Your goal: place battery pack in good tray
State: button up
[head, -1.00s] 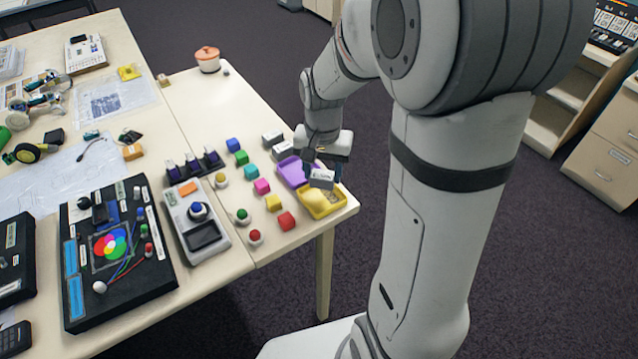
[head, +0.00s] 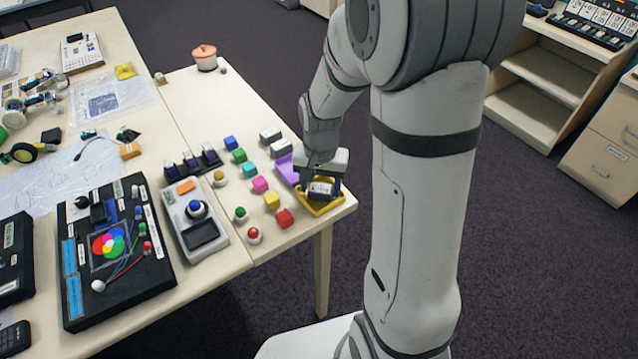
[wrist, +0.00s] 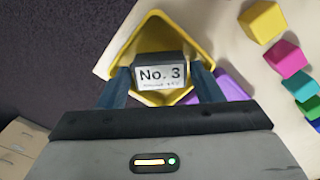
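The battery pack (head: 320,189) is a dark block with a white label, and the wrist view shows "No. 3" on the pack (wrist: 160,76). My gripper (head: 321,183) points down with its fingers on both sides of the pack, shut on it. The pack is low over or inside the yellow tray (head: 319,212); I cannot tell whether it touches the floor. The yellow tray's walls (wrist: 206,38) surround the pack in the wrist view. A purple tray (head: 285,168) lies beside the yellow one, partly hidden by my gripper. No tray label is readable.
Two more packs (head: 270,135) lie behind the purple tray. Coloured cubes (head: 272,201) and round buttons (head: 254,235) stand left of the trays. A grey meter (head: 195,222) is further left. The table's right edge is close to the yellow tray.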

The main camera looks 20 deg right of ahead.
aim_at(320, 188)
notch_tip(320, 188, up, 11)
jog(key=s+r+n+t, duration=0.1)
jog(key=s+r+n, duration=0.1)
jog(key=s, duration=0.5)
jog(key=s+r+n+t, duration=0.2)
jog(key=s+n, duration=0.1)
jog(key=s, duration=0.4)
jog(key=shift+s, duration=0.1)
dwell(1.2)
